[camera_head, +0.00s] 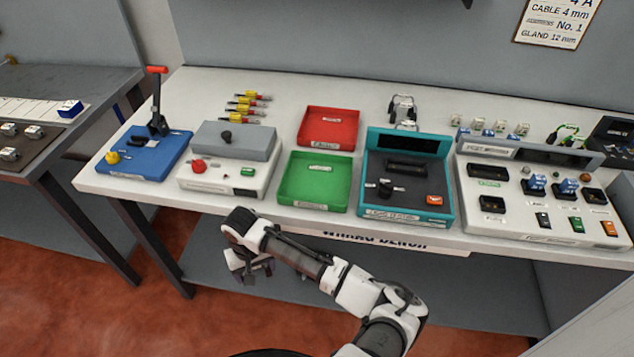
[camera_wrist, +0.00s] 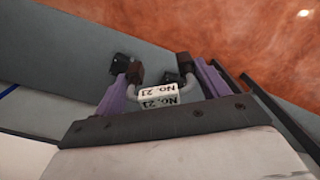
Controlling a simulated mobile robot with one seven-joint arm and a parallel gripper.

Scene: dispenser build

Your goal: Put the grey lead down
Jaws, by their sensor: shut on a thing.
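My gripper (camera_head: 249,268) hangs in front of the bench's front edge, below the tabletop, in the head view. In the wrist view my gripper (camera_wrist: 158,82), with purple fingers, is shut on the grey lead (camera_wrist: 187,94). In the head view the held lead is too small and hidden to make out clearly.
The white bench (camera_head: 285,89) carries a blue lever press (camera_head: 140,165), a red tray (camera_head: 328,115), a green tray (camera_head: 300,195), a teal-framed station (camera_head: 375,140) and a test station (camera_head: 485,152). A pale looped item (camera_head: 403,106) lies behind the teal station. Bare tabletop shows behind the trays.

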